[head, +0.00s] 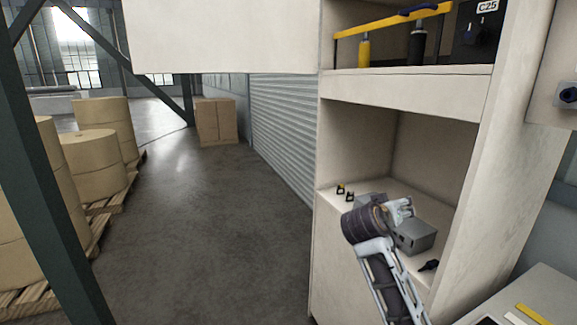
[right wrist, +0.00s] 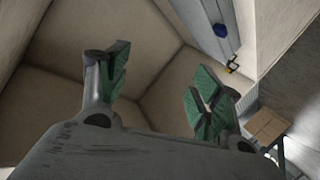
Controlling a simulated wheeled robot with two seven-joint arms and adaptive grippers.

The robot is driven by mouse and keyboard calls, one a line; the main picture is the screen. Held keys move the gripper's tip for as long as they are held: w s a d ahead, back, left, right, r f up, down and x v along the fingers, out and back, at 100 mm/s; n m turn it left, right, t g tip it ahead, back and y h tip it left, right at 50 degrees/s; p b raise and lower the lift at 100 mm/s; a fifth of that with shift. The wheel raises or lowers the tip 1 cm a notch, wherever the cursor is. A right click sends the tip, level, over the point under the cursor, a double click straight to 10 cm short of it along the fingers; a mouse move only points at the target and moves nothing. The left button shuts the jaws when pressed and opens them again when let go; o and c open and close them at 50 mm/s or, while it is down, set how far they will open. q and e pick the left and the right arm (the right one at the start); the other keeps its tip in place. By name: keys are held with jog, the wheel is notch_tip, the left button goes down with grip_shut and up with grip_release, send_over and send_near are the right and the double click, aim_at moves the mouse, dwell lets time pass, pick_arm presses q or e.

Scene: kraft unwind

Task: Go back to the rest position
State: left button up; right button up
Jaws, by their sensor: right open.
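My right gripper (head: 404,208) is in the lower open compartment of the pale cabinet (head: 405,92), above its shelf floor. The right wrist view shows its two green-padded fingers (right wrist: 160,88) spread apart with nothing between them. My right arm comes up from the bottom of the head view and partly hides the shelf. My left gripper is not in view.
A grey box (head: 417,238) sits on the shelf close to my right gripper. Small yellow-black pieces (head: 341,189) lie at the shelf's left edge, and a black piece (head: 429,265) lies at right. Cardboard rolls (head: 104,125) stand at left. The middle floor (head: 195,220) is clear.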

jog(key=s+a+f+n+g+y, duration=0.1)
jog(key=s+f+n+g+y, duration=0.15)
jog(key=s+f, duration=0.6)
jog(key=s+a+f+n+g+y, duration=0.1)
jog(key=s+a+f+y, duration=0.15)
jog(key=f, duration=1.15)
jog(key=s+a+f+n+g+y, duration=0.15)
jog(key=s+f, duration=0.25)
jog(key=s, duration=0.4)
jog(key=s+a+f+g+y, duration=0.1)
jog(key=s+f+y, duration=0.1)
jog(key=s+f, duration=0.35)
jog(key=s+a+f+g+y, duration=0.1)
jog(key=s+f+g+y, duration=0.15)
jog(key=s, duration=0.65)
notch_tip(320, 180, down, 33)
jog(key=s+h, duration=0.1)
jog(key=s, duration=0.2)
jog(key=s+d+f+g, duration=0.1)
jog(key=s+d+f, duration=0.1)
jog(key=s+f, duration=0.8)
jog(key=s+d+f+g, duration=0.1)
jog(key=s+d+f, duration=0.1)
jog(key=s+f, duration=0.8)
jog(key=shift+s+n, duration=0.3)
jog(key=shift+s, duration=0.7)
